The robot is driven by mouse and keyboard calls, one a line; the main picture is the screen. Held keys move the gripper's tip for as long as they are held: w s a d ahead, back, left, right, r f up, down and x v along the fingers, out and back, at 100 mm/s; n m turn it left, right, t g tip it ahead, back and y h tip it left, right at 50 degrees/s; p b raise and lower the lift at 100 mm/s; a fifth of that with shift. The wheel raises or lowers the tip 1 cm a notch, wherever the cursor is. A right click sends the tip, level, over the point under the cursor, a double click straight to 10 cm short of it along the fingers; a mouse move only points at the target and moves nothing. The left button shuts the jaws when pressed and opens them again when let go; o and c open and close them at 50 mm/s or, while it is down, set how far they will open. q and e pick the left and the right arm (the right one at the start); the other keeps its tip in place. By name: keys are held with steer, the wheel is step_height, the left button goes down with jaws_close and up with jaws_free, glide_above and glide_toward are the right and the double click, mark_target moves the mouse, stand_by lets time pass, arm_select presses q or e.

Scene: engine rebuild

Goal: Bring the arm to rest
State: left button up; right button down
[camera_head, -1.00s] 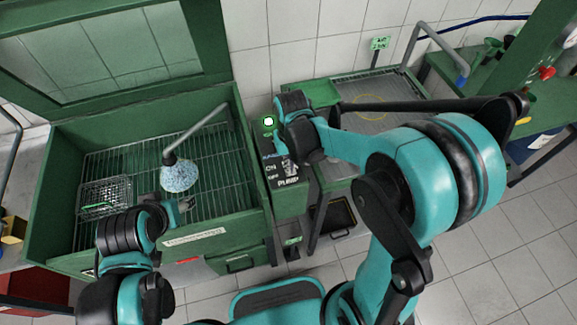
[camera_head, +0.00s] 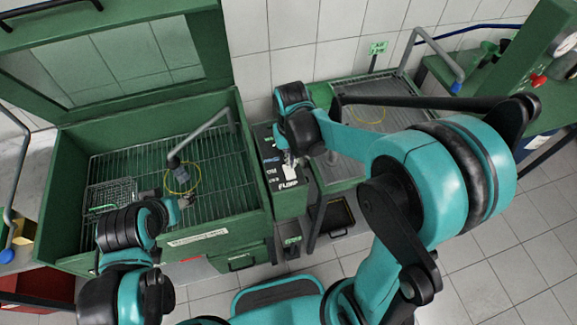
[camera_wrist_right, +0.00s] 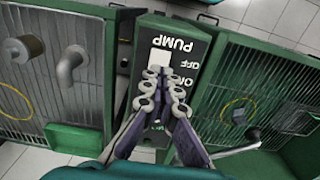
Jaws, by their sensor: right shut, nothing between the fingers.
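My right gripper (camera_head: 290,165) is over the dark pump panel (camera_head: 284,192) beside the green wash cabinet (camera_head: 75,250). In the right wrist view my right gripper (camera_wrist_right: 165,72) is shut and empty, its fingertips at a white switch (camera_wrist_right: 160,58) by the upside-down PUMP, OFF and ON labels. I cannot tell whether the tips touch the switch. My left gripper (camera_head: 184,201) is low over the cabinet's front part; whether it is open or shut is unclear.
A wire basket (camera_head: 110,194) sits on the cabinet's grate, and a grey nozzle pipe (camera_head: 200,138) hangs over a yellow ring (camera_head: 181,180). The cabinet's lid (camera_head: 120,55) stands open. A second grated tray (camera_head: 370,120) is behind my right arm. The tiled floor at right is clear.

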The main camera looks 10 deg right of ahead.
steer(key=shift+r+p, duration=0.4)
steer(key=shift+r, duration=0.4)
steer(key=s+d+t+b, duration=0.4)
steer(key=s+t+b, duration=0.3)
steer(key=s+b, duration=0.2)
steer(key=shift+s+d+r, duration=0.25)
steer(key=shift+s+d, duration=0.1)
steer(key=shift+s, duration=0.3)
stand_by(0.4)
